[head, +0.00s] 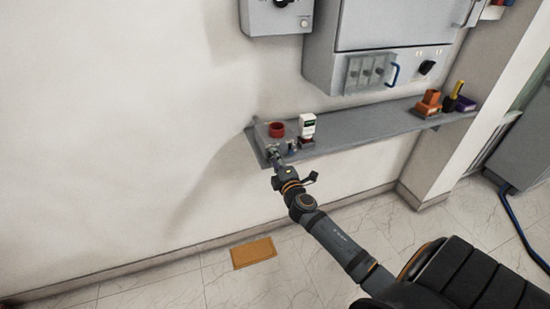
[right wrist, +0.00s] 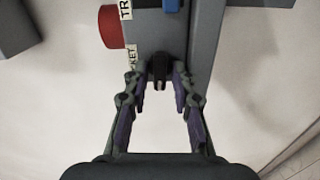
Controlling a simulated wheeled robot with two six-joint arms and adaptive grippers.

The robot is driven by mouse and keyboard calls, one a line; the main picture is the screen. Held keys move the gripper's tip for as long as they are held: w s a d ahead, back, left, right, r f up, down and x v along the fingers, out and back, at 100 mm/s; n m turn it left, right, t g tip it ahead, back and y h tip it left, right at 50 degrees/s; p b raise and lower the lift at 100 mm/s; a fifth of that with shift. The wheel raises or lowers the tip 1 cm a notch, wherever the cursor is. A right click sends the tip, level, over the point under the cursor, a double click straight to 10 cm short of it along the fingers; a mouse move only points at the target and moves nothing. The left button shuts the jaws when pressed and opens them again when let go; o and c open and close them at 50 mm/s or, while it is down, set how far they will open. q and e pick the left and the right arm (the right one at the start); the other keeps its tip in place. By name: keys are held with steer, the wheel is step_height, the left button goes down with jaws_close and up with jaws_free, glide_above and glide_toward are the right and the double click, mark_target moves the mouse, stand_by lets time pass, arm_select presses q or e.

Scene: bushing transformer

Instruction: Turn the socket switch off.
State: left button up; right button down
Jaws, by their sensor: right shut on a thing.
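A small grey box with a round red button (head: 277,129) on it sits at the left end of the wall shelf. In the right wrist view the red button (right wrist: 110,27) is at the upper left, beside white labels, one ending in "KET" (right wrist: 131,58). A small black switch lever (right wrist: 159,73) sticks out of the box's near face below. My right gripper (right wrist: 160,88) reaches it, with its fingers on either side, shut on the lever. In the head view the right gripper (head: 279,160) is at the box's front. My left gripper is out of view.
The grey shelf (head: 375,123) runs right along the wall. A white device (head: 307,125) stands just right of the box. Orange holders (head: 428,103) are farther right. Grey cabinets (head: 385,35) hang above. An orange mat (head: 253,253) lies on the floor.

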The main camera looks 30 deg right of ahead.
steer(key=shift+n, duration=0.4)
steer(key=c, duration=1.4)
jaws_free()
steer(key=shift+o, duration=0.2)
